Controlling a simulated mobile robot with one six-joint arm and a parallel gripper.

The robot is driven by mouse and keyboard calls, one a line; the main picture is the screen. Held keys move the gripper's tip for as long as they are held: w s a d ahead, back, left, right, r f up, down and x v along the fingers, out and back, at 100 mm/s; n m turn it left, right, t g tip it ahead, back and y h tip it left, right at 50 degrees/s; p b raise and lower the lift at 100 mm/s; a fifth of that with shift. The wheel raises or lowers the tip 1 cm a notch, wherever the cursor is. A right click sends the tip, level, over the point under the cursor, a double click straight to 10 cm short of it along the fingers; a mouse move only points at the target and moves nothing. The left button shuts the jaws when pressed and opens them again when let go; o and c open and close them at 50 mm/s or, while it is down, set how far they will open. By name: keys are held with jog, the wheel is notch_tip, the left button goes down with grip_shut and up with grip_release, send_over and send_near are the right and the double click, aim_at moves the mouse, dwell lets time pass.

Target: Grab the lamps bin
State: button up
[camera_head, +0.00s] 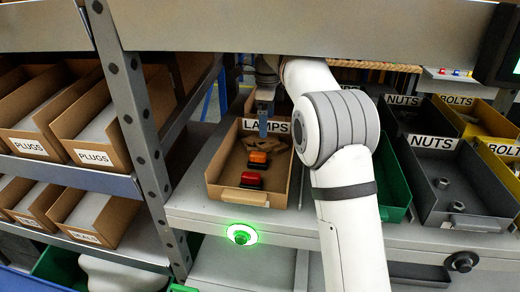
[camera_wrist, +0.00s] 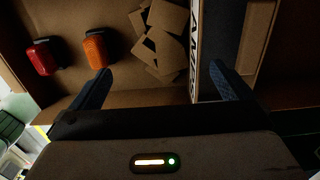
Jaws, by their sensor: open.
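The lamps bin (camera_head: 222,192) is an open cardboard bin on the grey shelf, with a LAMPS label on its far wall. It holds an orange lamp (camera_head: 258,159), a red lamp (camera_head: 251,180) and loose cardboard pieces. My gripper (camera_head: 264,128) points down at the bin's far, labelled wall. In the wrist view my gripper (camera_wrist: 158,75) is open, with one blue finger on the lamp side of the labelled wall (camera_wrist: 196,50) and the other beyond it. No contact with the wall is visible. My arm hides part of the bin's right side.
Grey NUTS bins (camera_head: 432,142) and yellow BOLTS bins (camera_head: 497,165) stand to the right. A green bin (camera_head: 392,185) is partly behind my arm. A green light (camera_head: 242,234) glows on the shelf front.

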aim_at(264, 140)
jog(key=f, duration=0.7)
jog(key=shift+w+a+f, duration=0.15)
jog(key=shift+a+f, duration=0.25)
jog(key=shift+c, duration=0.2)
jog(key=c, duration=1.3)
jog(key=shift+r, duration=0.15)
jog(key=shift+c, duration=0.9)
jog(key=shift+r, duration=0.1)
